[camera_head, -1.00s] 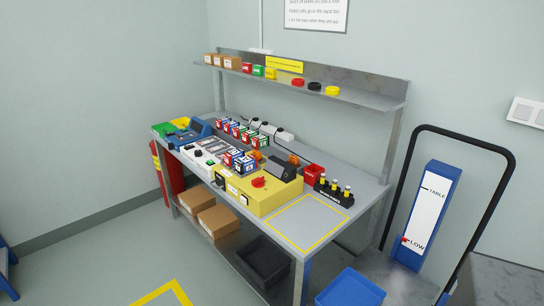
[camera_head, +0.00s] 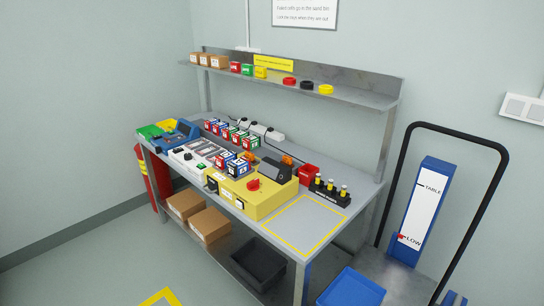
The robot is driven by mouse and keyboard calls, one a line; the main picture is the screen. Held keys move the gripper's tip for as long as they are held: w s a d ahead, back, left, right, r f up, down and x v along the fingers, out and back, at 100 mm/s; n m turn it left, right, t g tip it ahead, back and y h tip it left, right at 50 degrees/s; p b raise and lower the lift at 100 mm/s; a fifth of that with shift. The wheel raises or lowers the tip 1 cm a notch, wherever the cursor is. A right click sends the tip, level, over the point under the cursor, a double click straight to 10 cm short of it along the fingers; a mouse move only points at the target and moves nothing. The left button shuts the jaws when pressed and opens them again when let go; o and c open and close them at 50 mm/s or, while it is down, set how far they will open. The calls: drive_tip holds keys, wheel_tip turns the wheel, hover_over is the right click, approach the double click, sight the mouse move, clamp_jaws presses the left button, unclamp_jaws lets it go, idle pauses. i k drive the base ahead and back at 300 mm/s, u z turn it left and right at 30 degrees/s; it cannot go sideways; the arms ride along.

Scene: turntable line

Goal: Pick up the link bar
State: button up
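I cannot make out a link bar in this view; it may be too small or hidden among the things on the grey workbench (camera_head: 342,206). My gripper and arm are not in view. On the bench stand a yellow box with a red knob (camera_head: 268,199), a black rack with several yellow-topped pieces (camera_head: 330,193), a red bin (camera_head: 309,175), a white panel unit (camera_head: 186,158) and several coloured battery-like blocks (camera_head: 238,168).
A yellow-outlined square (camera_head: 303,225) on the bench's right end is empty. A shelf (camera_head: 360,92) above holds small boxes and coloured rings. A black-handled cart (camera_head: 502,158) with a blue post (camera_head: 429,245) stands right.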

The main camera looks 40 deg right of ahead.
sight(249, 155)
drive_tip(key=z, duration=4.95)
drive_tip(key=i, duration=0.1)
drive_tip(key=u, duration=3.75)
drive_tip(key=k, duration=0.95)
drive_tip(key=u, duration=0.15)
drive_tip(key=i, duration=0.95)
